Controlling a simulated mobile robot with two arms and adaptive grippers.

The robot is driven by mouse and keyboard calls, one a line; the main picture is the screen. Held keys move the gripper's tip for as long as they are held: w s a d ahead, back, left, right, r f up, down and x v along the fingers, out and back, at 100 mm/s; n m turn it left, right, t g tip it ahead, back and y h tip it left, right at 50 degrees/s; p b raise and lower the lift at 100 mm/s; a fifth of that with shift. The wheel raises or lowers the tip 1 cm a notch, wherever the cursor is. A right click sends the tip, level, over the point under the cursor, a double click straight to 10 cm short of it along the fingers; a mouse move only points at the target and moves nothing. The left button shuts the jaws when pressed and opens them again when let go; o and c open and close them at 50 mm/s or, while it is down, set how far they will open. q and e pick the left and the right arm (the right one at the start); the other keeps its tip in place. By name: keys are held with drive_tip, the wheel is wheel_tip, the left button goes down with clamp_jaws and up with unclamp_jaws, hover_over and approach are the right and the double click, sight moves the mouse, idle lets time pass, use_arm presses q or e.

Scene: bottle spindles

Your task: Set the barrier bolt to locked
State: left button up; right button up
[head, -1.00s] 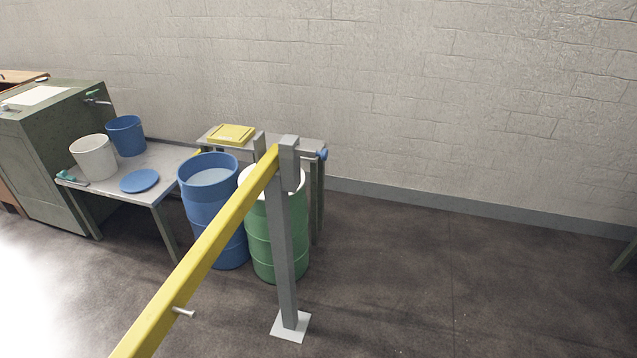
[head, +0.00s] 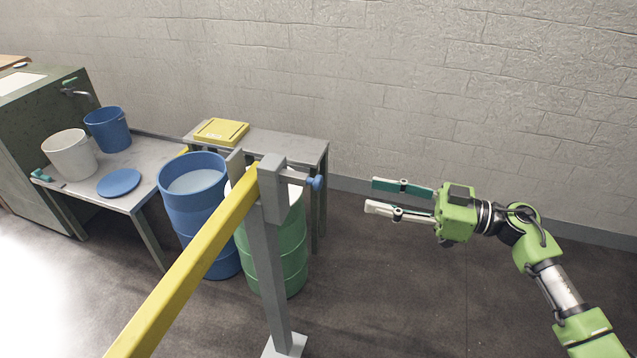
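The barrier is a yellow bar (head: 190,277) that runs up from the lower left to the top of a grey post (head: 269,265). The bolt (head: 316,183) shows as a blue knob on a short rod, sticking out from the right side of the post top. My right gripper (head: 368,196) is open and empty, with its fingers pointing left toward the blue knob and a gap between them. It is to the right of the knob and not touching it. My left gripper is not in view.
A blue barrel (head: 193,215) and a green barrel (head: 290,250) stand behind the post. A table (head: 285,143) with a yellow lid (head: 221,131) is behind them. At left, another table (head: 142,161) holds a white bucket (head: 69,155) and a blue bucket (head: 108,130). Floor at right is clear.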

sight(321, 183)
drive_tip(key=p+x, duration=0.2)
drive_tip(key=x, duration=1.1)
drive_tip(key=shift+w+a+f, duration=0.1)
drive_tip(key=shift+w+a, duration=0.05)
drive_tip(key=shift+w, duration=0.1)
